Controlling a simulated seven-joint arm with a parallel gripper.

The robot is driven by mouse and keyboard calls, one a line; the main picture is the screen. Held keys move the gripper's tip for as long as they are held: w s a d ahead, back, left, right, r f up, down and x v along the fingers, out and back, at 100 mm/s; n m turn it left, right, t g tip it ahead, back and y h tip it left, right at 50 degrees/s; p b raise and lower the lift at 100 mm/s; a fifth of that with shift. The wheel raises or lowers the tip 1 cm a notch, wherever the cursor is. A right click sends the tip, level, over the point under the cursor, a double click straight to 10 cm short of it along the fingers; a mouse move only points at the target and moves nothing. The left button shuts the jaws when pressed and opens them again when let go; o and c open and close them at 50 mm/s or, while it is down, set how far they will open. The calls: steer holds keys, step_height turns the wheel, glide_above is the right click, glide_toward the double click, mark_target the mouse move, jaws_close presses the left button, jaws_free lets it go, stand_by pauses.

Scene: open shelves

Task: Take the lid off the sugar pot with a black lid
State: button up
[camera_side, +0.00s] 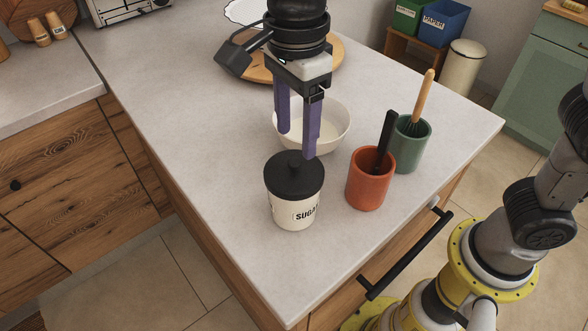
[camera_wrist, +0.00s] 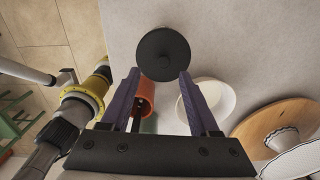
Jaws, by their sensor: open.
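The sugar pot (camera_side: 293,211) is cream with dark "SUGAR" lettering and stands upright on the grey counter near its front edge. Its round black lid (camera_side: 294,176) with a small knob sits on top. In the wrist view the lid (camera_wrist: 163,54) shows from above, just beyond the fingertips, and hides the pot body. My gripper (camera_side: 297,145) has two purple fingers pointing down. It is open and empty, above and behind the lid in the side view. In the wrist view my gripper (camera_wrist: 159,74) has its fingers apart, with the lid between and ahead of the tips.
A white bowl (camera_side: 337,137) stands behind the pot. An orange cup (camera_side: 368,184) with a black-handled utensil and a green cup (camera_side: 410,153) with a wooden-handled whisk stand to its right. A round wooden board (camera_side: 330,62) lies farther back. The counter (camera_side: 190,120) left of the pot is clear.

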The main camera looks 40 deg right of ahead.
mark_target(294, 161)
steer(key=shift+w+f, duration=0.15)
steer(key=shift+f, duration=1.35)
steer(key=shift+w+f, duration=0.15)
steer(key=shift+f, duration=1.35)
jaws_close()
